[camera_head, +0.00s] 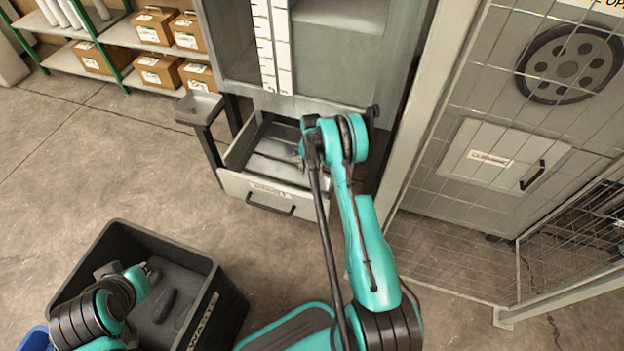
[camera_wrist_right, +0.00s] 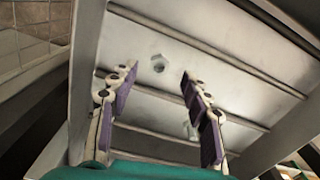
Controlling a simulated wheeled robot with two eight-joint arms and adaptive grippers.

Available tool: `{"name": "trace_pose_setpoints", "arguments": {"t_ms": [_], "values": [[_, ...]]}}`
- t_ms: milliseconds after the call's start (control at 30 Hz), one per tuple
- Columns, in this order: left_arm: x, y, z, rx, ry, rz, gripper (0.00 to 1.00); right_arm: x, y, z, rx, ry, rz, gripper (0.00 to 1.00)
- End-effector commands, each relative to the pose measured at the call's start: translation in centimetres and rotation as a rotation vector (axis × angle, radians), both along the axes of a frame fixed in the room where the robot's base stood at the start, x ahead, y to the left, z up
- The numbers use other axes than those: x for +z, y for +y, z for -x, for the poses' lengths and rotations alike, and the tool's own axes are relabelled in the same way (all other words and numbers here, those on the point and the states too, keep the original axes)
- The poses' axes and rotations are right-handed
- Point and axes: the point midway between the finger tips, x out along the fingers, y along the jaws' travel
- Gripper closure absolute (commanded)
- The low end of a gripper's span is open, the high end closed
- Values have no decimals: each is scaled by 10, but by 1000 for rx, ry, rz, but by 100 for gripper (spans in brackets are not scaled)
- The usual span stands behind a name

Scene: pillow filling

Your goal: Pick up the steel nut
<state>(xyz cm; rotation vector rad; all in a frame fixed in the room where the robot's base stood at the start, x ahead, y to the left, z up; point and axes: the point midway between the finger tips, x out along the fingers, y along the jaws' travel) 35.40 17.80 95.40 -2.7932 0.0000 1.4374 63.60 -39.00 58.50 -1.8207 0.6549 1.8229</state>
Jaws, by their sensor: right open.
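In the right wrist view, a small steel nut (camera_wrist_right: 158,63) lies on the grey metal floor of the open drawer (camera_wrist_right: 215,75). A second small metal piece (camera_wrist_right: 190,130) lies nearer the wrist; I cannot tell its exact shape. My right gripper (camera_wrist_right: 158,72) is open and empty, its purple-padded fingers on either side of the nut in the picture. I cannot tell how high they are above it. In the head view, my right arm reaches to the pulled-out drawer (camera_head: 238,190) and its gripper is hidden.
A dark waste bin (camera_head: 226,312) stands at the lower left with dark items inside. A grey cabinet (camera_head: 345,60) rises behind the drawer, and a small tray stand (camera_head: 200,107) is beside it. A wire-mesh cage (camera_head: 450,255) is on the right. Open floor lies left of the drawer.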

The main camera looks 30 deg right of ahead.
Motion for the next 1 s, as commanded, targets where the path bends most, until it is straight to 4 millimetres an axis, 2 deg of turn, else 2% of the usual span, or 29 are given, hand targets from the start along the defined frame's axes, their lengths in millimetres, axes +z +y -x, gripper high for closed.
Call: {"name": "trace_pose_setpoints", "arguments": {"t_ms": [167,300,533,700,733,1000], "values": [[-20,0,0,0,0,0,100,-29,-4,-5,0,0,0,52],[-27,0,0,0,0,0,100,-46,-4,-5,0,-1,1,52],[-25,0,0,0,0,0,100,-45,-4,-5,1,-1,1,52],[-25,0,0,0,0,0,100,-45,-4,-5,1,-1,1,97],[-25,0,0,0,0,0,100,-45,-4,-5,1,-1,1,100],[-25,0,0,0,0,0,100,-45,-4,-5,1,-1,1,100]]}}
